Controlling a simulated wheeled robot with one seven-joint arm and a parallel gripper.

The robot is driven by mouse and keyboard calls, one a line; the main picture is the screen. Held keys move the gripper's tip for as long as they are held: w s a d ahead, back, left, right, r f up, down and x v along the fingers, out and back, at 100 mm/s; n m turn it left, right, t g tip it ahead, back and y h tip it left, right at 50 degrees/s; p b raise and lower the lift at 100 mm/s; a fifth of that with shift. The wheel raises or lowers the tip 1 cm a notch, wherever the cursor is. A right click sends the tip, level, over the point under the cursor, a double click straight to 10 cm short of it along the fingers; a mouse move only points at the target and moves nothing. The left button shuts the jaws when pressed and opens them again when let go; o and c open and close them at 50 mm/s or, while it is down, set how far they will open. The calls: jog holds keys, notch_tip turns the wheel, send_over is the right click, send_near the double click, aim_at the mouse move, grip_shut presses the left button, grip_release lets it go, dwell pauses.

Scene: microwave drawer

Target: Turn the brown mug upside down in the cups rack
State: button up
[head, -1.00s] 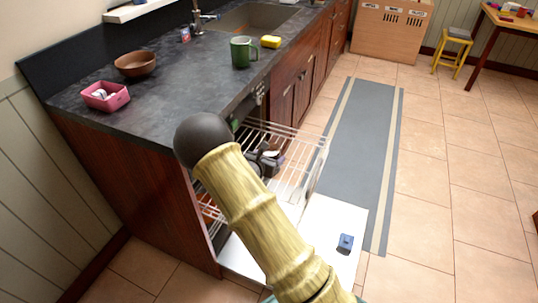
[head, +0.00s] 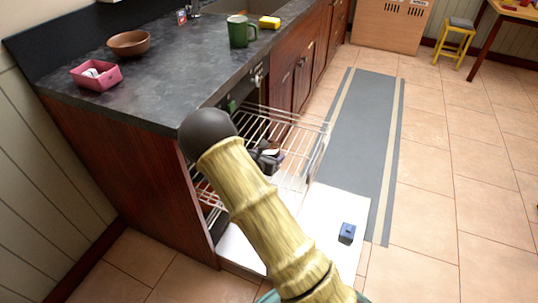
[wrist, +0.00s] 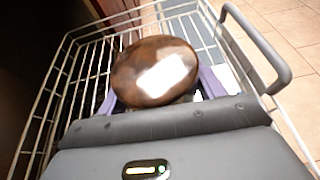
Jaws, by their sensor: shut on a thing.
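The brown mug (wrist: 135,75) is in the wrist view, with a rounded brown face and a bright pale patch toward the camera. My gripper (wrist: 160,92) is shut on it, with a purple-grey finger on each side. The wire cups rack (wrist: 65,95) lies around and below the mug. In the head view, the pulled-out rack (head: 304,140) shows, with my gripper (head: 268,158) small and dark over it. My arm covers part of the rack there, and the mug is hard to make out. I cannot tell whether the mug touches the wires.
The open white dishwasher door (head: 322,215) lies below the rack, with a small blue block (head: 347,232) on it. The floor at right is open.

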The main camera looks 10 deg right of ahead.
jog(key=shift+f+b, duration=2.6)
jog(key=shift+f, duration=0.9)
jog(key=o, duration=1.4)
jog(key=shift+c, duration=0.2)
jog(key=p+v, duration=0.3)
jog(key=v, duration=1.4)
jog(key=shift+s, duration=0.2)
jog(key=shift+a, duration=0.15)
